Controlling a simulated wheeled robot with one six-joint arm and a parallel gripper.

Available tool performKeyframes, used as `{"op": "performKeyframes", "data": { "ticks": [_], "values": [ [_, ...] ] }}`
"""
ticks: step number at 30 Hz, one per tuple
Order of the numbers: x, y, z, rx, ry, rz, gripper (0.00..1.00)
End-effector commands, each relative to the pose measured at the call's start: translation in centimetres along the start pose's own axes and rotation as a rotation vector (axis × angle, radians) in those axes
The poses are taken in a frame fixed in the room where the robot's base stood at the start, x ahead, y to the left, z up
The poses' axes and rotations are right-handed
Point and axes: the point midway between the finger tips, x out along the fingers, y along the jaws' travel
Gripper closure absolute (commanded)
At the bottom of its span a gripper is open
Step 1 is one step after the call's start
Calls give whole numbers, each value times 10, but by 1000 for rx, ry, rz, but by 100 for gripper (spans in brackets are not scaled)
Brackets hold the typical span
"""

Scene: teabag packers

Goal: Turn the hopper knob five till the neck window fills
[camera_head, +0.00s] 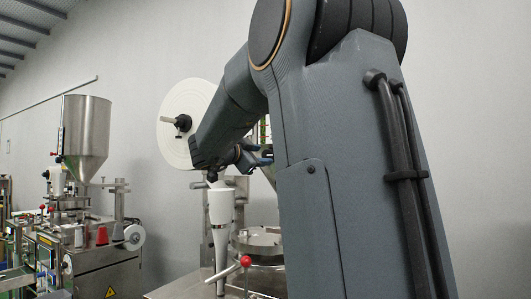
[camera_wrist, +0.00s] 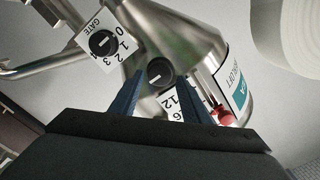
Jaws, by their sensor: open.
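In the wrist view my gripper (camera_wrist: 164,80) is open, its two blue fingers pointing at a round dark knob (camera_wrist: 160,72) on the steel hopper (camera_wrist: 190,35). The knob shows between the fingertips; I cannot tell whether they touch it. It has a light pointer line and a numbered white plate (camera_wrist: 172,102) partly hidden by the fingers. A second dark knob (camera_wrist: 103,43) sits up left on a plate marked GATE, 0 to 4. I cannot make out the neck window. In the head view my gripper (camera_head: 262,156) is small, and my arm hides most of the hopper.
A red knob (camera_wrist: 226,117) stands right of the fingers in the wrist view. The head view shows a white paper roll (camera_head: 187,105), a white-topped funnel (camera_head: 220,208), a red-balled lever (camera_head: 246,262) and another hopper machine (camera_head: 86,130) at left.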

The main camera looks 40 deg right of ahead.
Motion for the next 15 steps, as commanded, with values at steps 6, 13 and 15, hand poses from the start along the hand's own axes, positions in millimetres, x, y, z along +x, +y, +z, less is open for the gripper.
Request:
{"op": "performKeyframes", "data": {
  "ticks": [6, 13, 15],
  "values": [
    [26, 0, -1, -1, 0, 0, 57],
    [33, 0, 0, 0, -2, -2, 57],
    [32, 0, 1, 0, -2, -2, 57]
  ]
}}
